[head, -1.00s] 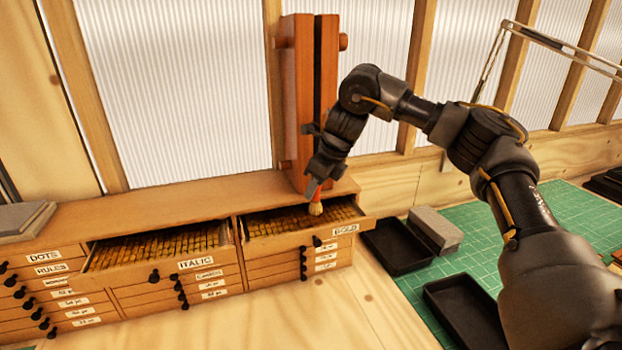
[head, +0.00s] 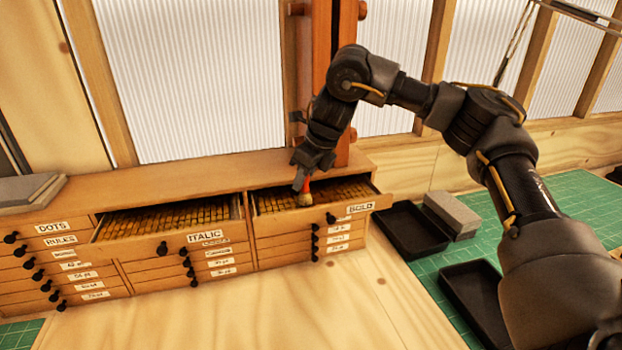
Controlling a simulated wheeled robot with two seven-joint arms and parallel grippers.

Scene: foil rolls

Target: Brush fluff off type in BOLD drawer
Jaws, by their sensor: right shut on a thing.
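The BOLD drawer (head: 366,207) stands open at the right of the cabinet, with rows of small yellowish type (head: 335,192) in it. My right gripper (head: 305,180) is over the left part of this drawer. It is shut on a brush (head: 305,198) with a red handle and pale bristles pointing down. The bristles are at the type near the drawer's left side; I cannot tell if they touch. I cannot make out any fluff on the type. My left gripper is not in view.
The ITALIC drawer (head: 150,247) is also open, left of the BOLD one. A tall reddish wooden piece (head: 300,60) stands behind my right gripper. Black trays (head: 410,228) and a grey block (head: 451,213) lie on the green mat (head: 570,215). The wooden bench front (head: 290,310) is clear.

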